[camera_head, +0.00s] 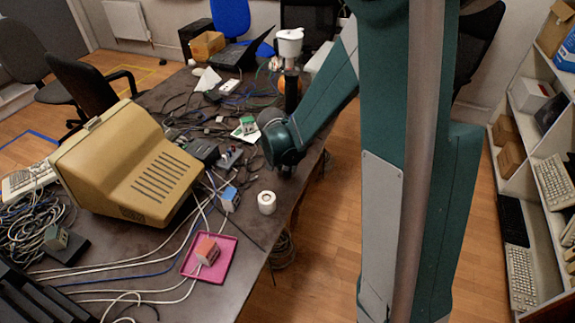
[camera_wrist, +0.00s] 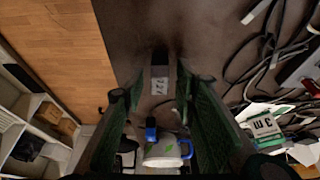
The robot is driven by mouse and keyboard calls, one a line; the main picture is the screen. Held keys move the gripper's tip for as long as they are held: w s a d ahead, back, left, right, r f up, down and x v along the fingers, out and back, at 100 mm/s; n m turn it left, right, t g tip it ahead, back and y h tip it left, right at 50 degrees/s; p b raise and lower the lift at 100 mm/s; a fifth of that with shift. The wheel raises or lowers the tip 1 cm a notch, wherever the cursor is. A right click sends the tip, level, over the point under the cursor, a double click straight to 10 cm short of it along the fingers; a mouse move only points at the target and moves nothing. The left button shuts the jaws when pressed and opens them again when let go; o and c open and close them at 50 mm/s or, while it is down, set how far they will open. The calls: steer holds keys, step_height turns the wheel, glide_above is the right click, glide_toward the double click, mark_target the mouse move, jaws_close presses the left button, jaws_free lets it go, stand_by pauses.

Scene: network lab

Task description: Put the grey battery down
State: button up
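The grey battery (camera_wrist: 160,80) shows in the wrist view as a small grey block with dark marks, between the tips of my gripper (camera_wrist: 160,73). Strips of dark tabletop seem to show between it and each finger, so the fingers look open around it. Whether it rests on the table is hard to tell; a dark patch lies just above it in the picture. In the head view my arm reaches down over the table's right side, and its teal joint hides the battery there.
A white roll (camera_head: 267,203), a pink tray (camera_head: 225,258) with a reddish block (camera_head: 207,251), and a beige monitor (camera_head: 130,165) stand on the table. Cables cover much of it. A mug (camera_wrist: 165,152) shows low in the wrist view. The table edge is close to the battery.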

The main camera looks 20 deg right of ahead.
steer(key=p+v, duration=0.3)
steer(key=v, duration=0.8)
steer(key=shift+r, duration=0.35)
steer(key=shift+s+a, duration=0.1)
steer(key=shift+r, duration=0.1)
steer(key=s+a+r+n+t+y, duration=0.1)
steer(key=s+a+r+n+t, duration=0.1)
steer(key=s+r+n, duration=0.2)
steer(key=s+a+r+n+t+y, duration=0.2)
steer(key=s+r+n, duration=0.3)
steer(key=s+r, duration=0.6)
steer(key=s+a, duration=0.1)
steer(key=s, duration=0.9)
